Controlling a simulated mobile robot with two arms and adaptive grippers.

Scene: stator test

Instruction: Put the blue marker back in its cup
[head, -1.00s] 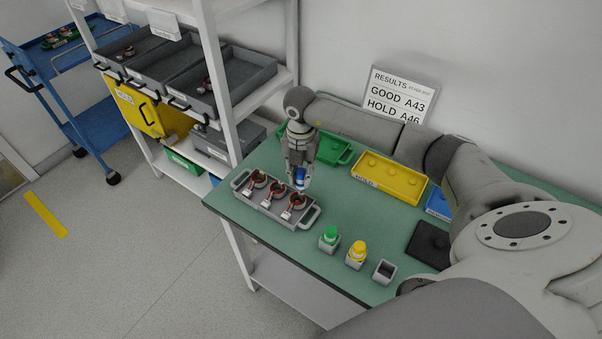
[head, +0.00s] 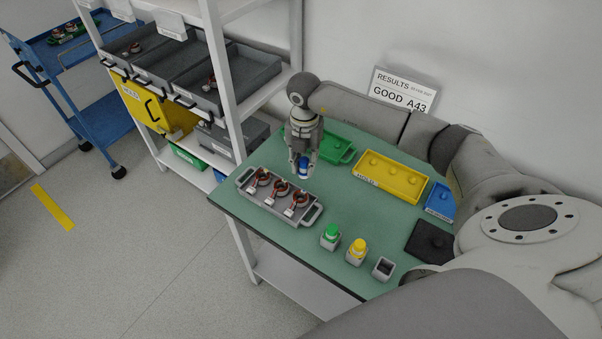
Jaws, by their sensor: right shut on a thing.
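The blue marker (head: 304,169) is held in my right gripper (head: 302,172), which is shut on it above the far edge of the grey stator tray. The marker's lower end is partly hidden by the fingers. An empty grey square cup (head: 383,268) stands at the front right of the green table. A green marker (head: 331,232) and a yellow marker (head: 358,247) stand in similar cups in a row to its left. My left gripper is not in view.
The grey tray (head: 312,216) holds several copper stators. A green tray (head: 340,152), a yellow tray (head: 411,184) and a blue tray (head: 440,201) line the back. A black pad (head: 431,242) lies right of the cups. Mid-table is clear.

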